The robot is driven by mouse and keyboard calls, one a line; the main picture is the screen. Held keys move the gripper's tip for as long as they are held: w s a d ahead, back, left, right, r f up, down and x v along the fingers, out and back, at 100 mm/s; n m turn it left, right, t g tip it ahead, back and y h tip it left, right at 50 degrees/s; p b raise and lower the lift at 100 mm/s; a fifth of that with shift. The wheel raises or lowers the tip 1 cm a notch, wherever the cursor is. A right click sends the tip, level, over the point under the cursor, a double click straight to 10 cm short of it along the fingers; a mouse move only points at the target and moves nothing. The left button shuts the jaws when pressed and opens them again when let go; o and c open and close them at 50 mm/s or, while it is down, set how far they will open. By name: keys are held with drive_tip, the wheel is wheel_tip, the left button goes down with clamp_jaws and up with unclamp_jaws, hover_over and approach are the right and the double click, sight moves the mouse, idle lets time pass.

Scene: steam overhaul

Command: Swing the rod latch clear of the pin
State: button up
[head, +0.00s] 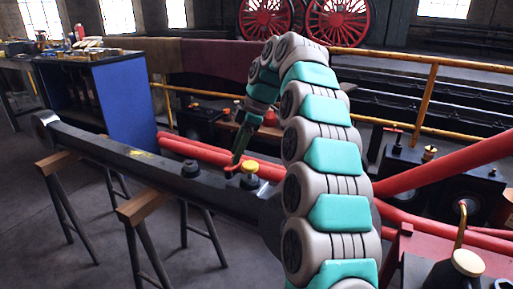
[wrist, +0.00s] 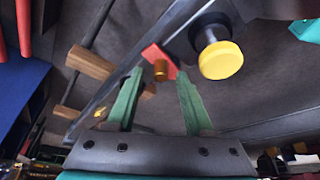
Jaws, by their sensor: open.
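The long dark grey rod (head: 120,153) lies across wooden-topped trestles. A small red latch plate (wrist: 153,53) with an upright brass knob (wrist: 160,70) lies beside the pin. My gripper (wrist: 159,74) is open, its two green fingers apart with the brass knob showing between their tips. In the head view my gripper (head: 235,163) is low over the rod, just left of the yellow cap. Contact with the knob cannot be told.
Red pipes (head: 200,150) and a yellow railing (head: 428,97) run behind. A blue-sided bench (head: 128,95) stands at the back left. The floor at front left is clear around the trestle legs (head: 65,208).

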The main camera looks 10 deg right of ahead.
drive_tip(key=d+p, duration=0.2)
drive_tip(key=d, duration=1)
drive_tip(key=shift+w+r, duration=0.25)
drive_tip(key=shift+r, duration=0.05)
drive_tip(key=shift+d, duration=0.15)
